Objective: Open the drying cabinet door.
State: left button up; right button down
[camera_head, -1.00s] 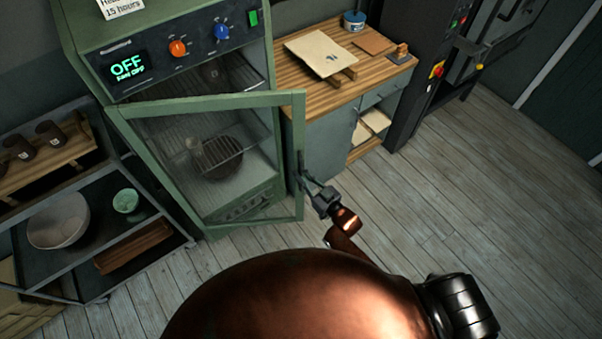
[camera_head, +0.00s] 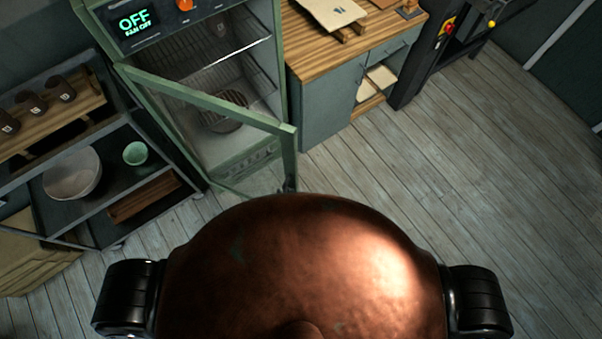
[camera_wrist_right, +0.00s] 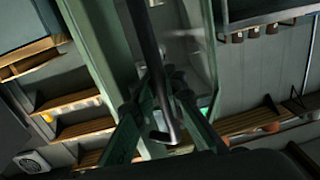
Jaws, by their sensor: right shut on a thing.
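The green drying cabinet (camera_head: 95,28) stands at the upper left in the head view, its display reading OFF. Its green-framed glass door (camera_head: 215,104) stands ajar, its free edge swung out towards me, with wire racks showing inside. The dark door handle (camera_wrist_right: 148,50) runs between the fingers of my right gripper (camera_wrist_right: 160,95) in the right wrist view. The gripper is shut on it. In the head view my copper body hides most of the right gripper and the door's lower corner. My left gripper is in neither view.
A dark shelf unit (camera_head: 115,175) with a pale bowl (camera_head: 73,175) and green cup (camera_head: 136,153) stands left of the cabinet. A wood-topped workbench (camera_head: 320,50) stands right of it. The plank floor (camera_head: 450,160) at the right is clear.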

jog(key=shift+s+a+f, duration=0.1)
jog(key=shift+s+a, duration=0.1)
jog(key=shift+s, duration=0.3)
jog(key=shift+s+a, duration=0.2)
jog(key=shift+s, duration=0.25)
jog(key=c, duration=2.3)
grip_release()
jog(key=shift+d, duration=0.1)
jog(key=v, duration=1.2)
